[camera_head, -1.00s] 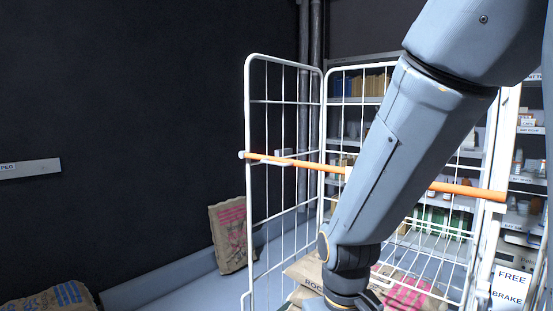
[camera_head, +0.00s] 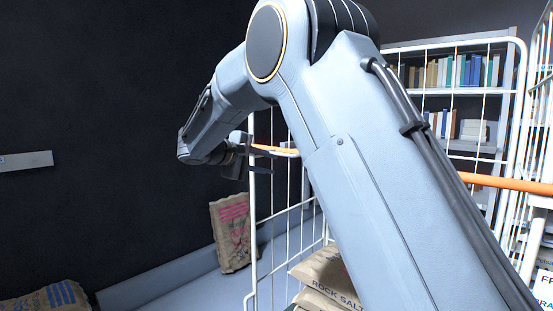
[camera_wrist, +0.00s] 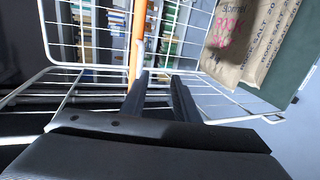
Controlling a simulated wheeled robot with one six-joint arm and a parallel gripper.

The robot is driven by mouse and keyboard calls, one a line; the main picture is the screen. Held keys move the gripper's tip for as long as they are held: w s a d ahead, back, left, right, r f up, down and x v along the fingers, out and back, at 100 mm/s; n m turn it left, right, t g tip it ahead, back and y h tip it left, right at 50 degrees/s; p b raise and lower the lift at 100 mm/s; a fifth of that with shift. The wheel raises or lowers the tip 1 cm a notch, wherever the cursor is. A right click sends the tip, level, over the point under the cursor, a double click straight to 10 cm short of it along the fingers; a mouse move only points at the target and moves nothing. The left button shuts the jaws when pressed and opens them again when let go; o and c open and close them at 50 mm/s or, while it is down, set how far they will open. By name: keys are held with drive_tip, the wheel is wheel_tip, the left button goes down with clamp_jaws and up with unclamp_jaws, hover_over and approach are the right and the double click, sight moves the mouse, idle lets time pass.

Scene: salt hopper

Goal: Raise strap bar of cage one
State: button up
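The orange strap bar (camera_head: 510,184) runs across the front of the white wire cage (camera_head: 455,43), roughly level. My arm hides its middle. My gripper (camera_head: 250,158) is at the bar's left end, by the left side panel. In the wrist view the bar (camera_wrist: 137,45) runs up the picture from near the left fingertip. My gripper (camera_wrist: 160,76) has its two dark fingers apart, with nothing seen held between them. I cannot tell whether the left finger touches the bar.
Rock salt bags (camera_head: 325,272) lie low in the cage. Another bag (camera_head: 231,233) leans by the dark wall, and one (camera_head: 48,298) lies at lower left. A bookshelf (camera_head: 465,72) stands behind the cage.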

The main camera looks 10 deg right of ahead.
sight(276, 153)
drive_tip(key=shift+t+h, duration=0.4)
drive_tip(key=shift+t, duration=0.1)
drive_tip(key=w+d, duration=0.1)
drive_tip(key=w, duration=0.1)
drive_tip(key=w+d+r+p, duration=0.1)
drive_tip(key=w+d, duration=0.2)
drive_tip(key=w, duration=0.1)
drive_tip(key=shift+w+d+r, duration=0.15)
drive_tip(key=shift+w+r, duration=0.05)
drive_tip(key=shift+r, duration=0.15)
clamp_jaws()
